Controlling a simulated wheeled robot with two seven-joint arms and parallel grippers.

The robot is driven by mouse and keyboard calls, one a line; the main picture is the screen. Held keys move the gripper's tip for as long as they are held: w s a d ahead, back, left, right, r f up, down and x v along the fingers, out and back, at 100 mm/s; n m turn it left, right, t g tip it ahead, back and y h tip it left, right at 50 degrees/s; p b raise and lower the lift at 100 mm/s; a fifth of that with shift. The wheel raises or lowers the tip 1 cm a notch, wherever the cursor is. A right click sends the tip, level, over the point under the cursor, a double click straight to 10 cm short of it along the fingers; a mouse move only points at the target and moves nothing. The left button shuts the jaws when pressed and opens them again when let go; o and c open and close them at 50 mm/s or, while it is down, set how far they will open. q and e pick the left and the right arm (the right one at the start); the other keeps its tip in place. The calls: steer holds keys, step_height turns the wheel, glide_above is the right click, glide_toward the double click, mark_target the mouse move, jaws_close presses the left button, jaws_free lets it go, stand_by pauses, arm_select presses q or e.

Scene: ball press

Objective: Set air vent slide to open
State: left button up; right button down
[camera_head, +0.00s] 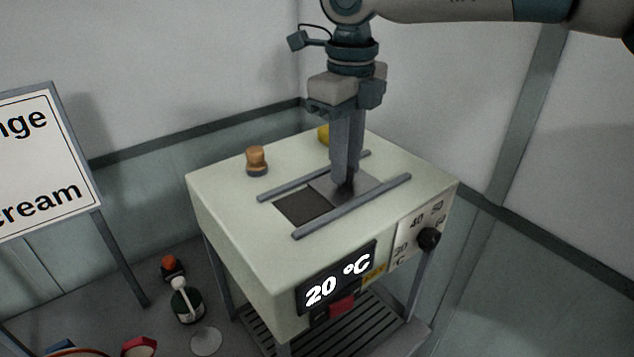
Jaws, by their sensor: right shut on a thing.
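The air vent slide (366,187) is a grey metal plate between two grey rails on top of a pale box-shaped machine (230,220). A dark vent opening (302,207) shows to the left of the plate, so the vent is at least partly uncovered. My right gripper (345,186) points straight down onto the plate. Its fingers are shut at the plate, around what looks like a small handle that they mostly hide. My left gripper is not in view.
A brown knob-shaped object (256,160) and a partly hidden yellow object (323,134) stand on the machine top. The front has a 20 °C display (336,281), a red button (342,305) and a black dial (428,238). A sign (45,165) and a dark bottle (187,304) are at left.

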mark_target(365, 172)
steer(key=w+d, duration=0.1)
steer(key=d, duration=0.1)
steer(key=w+d, duration=0.2)
steer(key=shift+b, duration=0.35)
steer(key=shift+s+a+r, duration=0.1)
steer(key=shift+s+a, duration=0.05)
steer(key=c, duration=1.8)
jaws_free()
steer(key=shift+o, duration=1.2)
steer(key=shift+d, duration=0.25)
steer(key=shift+a, duration=0.15)
steer(key=shift+r, duration=0.4)
step_height(365, 172, up, 16)
steer(key=b, duration=0.3)
steer(key=shift+r, duration=0.2)
